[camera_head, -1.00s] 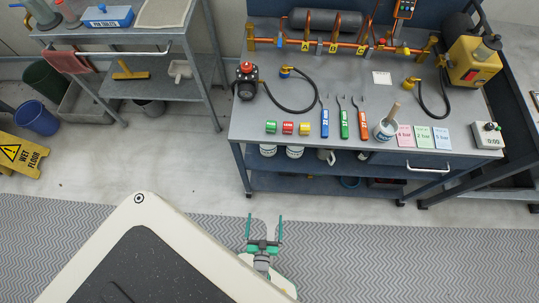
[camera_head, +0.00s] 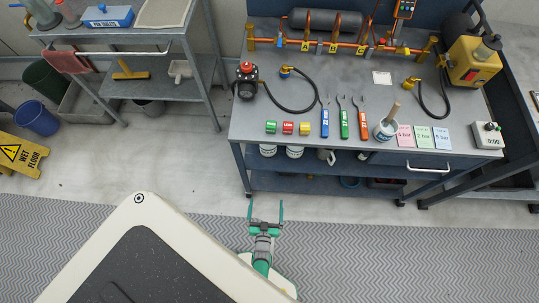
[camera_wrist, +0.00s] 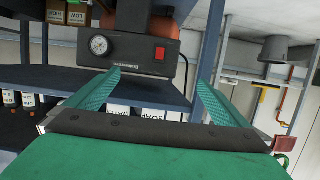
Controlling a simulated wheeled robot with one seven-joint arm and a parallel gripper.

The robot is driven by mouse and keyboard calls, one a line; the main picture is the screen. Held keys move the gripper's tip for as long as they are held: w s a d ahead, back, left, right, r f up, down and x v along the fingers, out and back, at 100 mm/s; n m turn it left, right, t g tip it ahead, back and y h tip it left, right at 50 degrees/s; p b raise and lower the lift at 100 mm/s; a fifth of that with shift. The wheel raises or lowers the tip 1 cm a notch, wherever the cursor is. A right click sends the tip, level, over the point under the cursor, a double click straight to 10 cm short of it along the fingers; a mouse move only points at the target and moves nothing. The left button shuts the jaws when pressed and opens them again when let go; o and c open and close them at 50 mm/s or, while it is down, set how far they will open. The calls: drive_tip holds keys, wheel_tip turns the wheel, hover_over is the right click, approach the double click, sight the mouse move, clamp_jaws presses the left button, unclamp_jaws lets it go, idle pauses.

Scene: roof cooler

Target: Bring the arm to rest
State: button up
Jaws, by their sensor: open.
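My gripper (camera_head: 266,212) is open and empty in the head view, with its two green fingers apart and pointing toward the workbench. It is above the zigzag-patterned mat, beside the right edge of my own base, and clear of the bench. In the wrist view, the two green fingers (camera_wrist: 160,100) are spread, with nothing between them. Beyond them is a dark unit with a round gauge and a red switch (camera_wrist: 135,48), near a shelf.
A grey cart (camera_head: 170,70) stands at the left. A yellow wet-floor sign (camera_head: 20,153) is at the left edge. The floor before the bench is clear.

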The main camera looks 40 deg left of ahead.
idle(0.4)
drive_tip(key=v, duration=1)
drive_tip(key=shift+r, duration=0.1)
